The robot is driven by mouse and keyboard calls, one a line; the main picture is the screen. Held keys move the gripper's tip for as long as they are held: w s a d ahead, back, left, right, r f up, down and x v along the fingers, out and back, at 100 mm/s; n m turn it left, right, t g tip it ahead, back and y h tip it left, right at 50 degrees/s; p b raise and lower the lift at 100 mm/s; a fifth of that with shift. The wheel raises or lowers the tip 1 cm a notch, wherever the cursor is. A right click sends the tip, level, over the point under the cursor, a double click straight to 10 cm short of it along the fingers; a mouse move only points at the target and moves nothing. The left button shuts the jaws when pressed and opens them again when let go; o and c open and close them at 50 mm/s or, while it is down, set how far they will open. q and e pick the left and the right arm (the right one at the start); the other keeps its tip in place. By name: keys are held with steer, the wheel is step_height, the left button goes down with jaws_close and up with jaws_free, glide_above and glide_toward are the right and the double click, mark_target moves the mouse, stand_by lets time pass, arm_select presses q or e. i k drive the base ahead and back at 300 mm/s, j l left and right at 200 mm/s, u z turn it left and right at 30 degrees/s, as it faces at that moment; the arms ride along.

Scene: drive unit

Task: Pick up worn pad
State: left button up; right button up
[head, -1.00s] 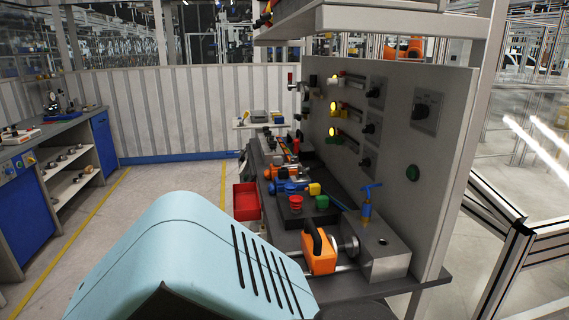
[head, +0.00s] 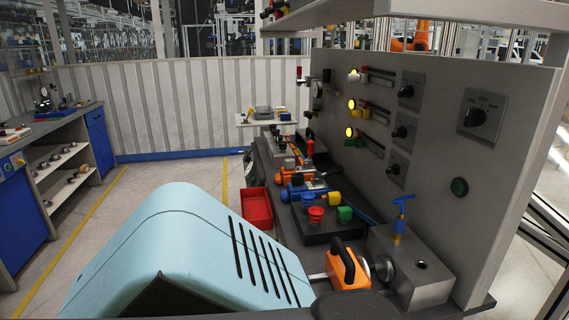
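I cannot make out a worn pad in the head view. The drive unit's bench (head: 290,222) runs along the grey control panel (head: 440,150). On its near end an orange block with a black handle (head: 347,268) sits beside a grey metal block (head: 412,268) with a round disc on its side. A blue T-handled valve (head: 400,218) stands on the grey block. The large light-blue cover in the foreground hides part of the bench's near side. Neither of my grippers is in view.
A red bin (head: 256,207) stands beside the bench at its left. A workbench with shelves (head: 62,170) stands at the far left. The floor between is clear.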

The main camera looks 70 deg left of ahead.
mark_target(289, 165)
steer(key=k+j, duration=0.1)
steer(key=j, duration=0.55)
steer(key=k+j, duration=0.1)
steer(key=j, duration=0.6)
steer(key=k+j, duration=0.1)
steer(key=j, duration=0.55)
steer(key=k+j, duration=0.1)
steer(key=j, duration=0.55)
steer(key=k+j, duration=0.1)
steer(key=j, duration=0.55)
steer(key=k+j, duration=0.1)
steer(key=j, duration=0.6)
steer(key=k+j, duration=0.1)
steer(key=j, duration=0.55)
